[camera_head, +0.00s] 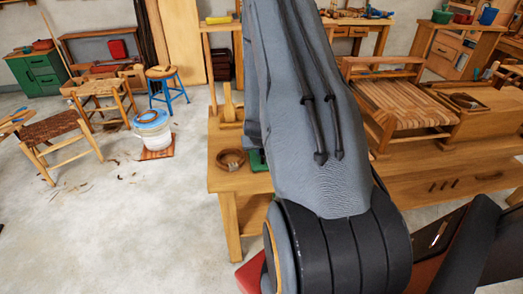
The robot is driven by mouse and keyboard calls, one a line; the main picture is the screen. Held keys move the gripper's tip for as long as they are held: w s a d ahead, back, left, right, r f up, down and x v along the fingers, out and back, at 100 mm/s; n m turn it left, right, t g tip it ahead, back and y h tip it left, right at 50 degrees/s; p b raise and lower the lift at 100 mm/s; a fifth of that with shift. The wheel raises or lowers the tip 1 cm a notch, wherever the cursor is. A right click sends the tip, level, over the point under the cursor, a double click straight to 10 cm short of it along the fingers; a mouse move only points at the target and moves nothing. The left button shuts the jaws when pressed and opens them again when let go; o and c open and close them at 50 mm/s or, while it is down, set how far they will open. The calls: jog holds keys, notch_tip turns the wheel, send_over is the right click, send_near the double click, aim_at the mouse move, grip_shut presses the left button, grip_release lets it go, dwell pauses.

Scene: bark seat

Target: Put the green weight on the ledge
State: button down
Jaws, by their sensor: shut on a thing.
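A small part of the green weight (258,161) shows at the left edge of my arm, above the wooden table; most of it is hidden behind the arm. A dark piece of my gripper (254,144) shows just above the green. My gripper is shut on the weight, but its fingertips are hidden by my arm. I cannot tell whether the weight touches the tabletop. Which surface is the ledge is not clear from this view.
A brown ring-shaped dish (231,159) and a wooden block with a peg (230,108) stand on the table (222,182) left of my arm. A slatted seat (402,104) stands on a long bench (450,176) at right.

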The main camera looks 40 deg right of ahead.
jog(key=shift+f, duration=0.1)
jog(key=c, duration=1.8)
grip_release()
jog(key=shift+a+r, duration=0.1)
jog(key=shift+r, duration=0.3)
jog(key=b+v, duration=0.1)
jog(key=v, duration=1)
jog(key=shift+s+a+r, duration=0.15)
jog(key=shift+r, duration=0.05)
